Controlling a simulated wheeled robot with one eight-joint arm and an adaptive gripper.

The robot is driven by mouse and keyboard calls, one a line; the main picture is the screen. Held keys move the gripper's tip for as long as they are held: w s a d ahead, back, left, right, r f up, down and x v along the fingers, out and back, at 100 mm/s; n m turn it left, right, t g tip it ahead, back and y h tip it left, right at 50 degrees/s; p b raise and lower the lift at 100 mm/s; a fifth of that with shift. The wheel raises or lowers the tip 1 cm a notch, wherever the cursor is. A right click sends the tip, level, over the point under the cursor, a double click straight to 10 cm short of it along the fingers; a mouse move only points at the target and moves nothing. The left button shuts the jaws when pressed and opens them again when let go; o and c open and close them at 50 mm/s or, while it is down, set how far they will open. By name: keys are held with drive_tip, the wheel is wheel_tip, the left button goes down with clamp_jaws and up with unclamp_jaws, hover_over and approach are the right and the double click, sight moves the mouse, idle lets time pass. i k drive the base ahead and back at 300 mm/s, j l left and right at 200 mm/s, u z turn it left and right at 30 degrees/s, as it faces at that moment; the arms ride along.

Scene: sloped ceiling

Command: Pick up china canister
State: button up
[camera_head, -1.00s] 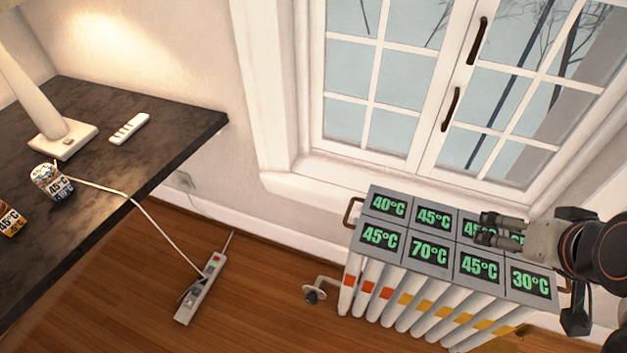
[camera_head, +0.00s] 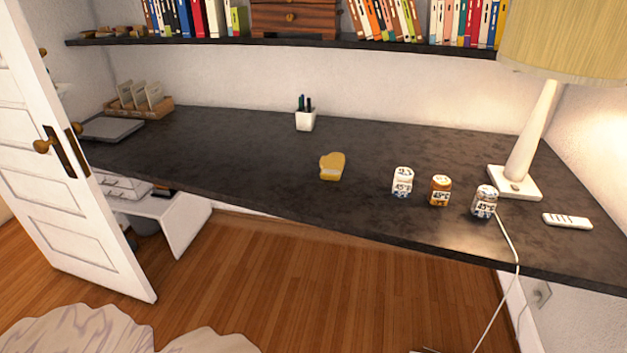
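Three small canisters stand upright in a row near the front right of the dark desk (camera_head: 270,160). The left one is a white canister (camera_head: 402,182) with a 45°C label. The middle one is an amber-brown canister (camera_head: 440,190) with a white label. The right one is a patterned white and dark canister (camera_head: 485,201), also marked 45°C. The white and the patterned ones both look china-like; I cannot tell for sure which is the china canister. My gripper is not in view.
A lamp (camera_head: 521,150) and a white remote (camera_head: 567,222) are right of the canisters, with a white cable over the edge. A bread-shaped item (camera_head: 332,166) and a pen cup (camera_head: 305,117) lie left. An open white door (camera_head: 75,160) stands at left.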

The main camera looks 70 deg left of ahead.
sight(402, 178)
drive_tip(key=u, duration=2.05)
drive_tip(key=i+u, duration=0.2)
drive_tip(key=i, duration=0.35)
drive_tip(key=i+l+u, duration=0.15)
drive_tip(key=i, duration=0.45)
drive_tip(key=i+l+u, duration=0.2)
drive_tip(key=i, duration=0.35)
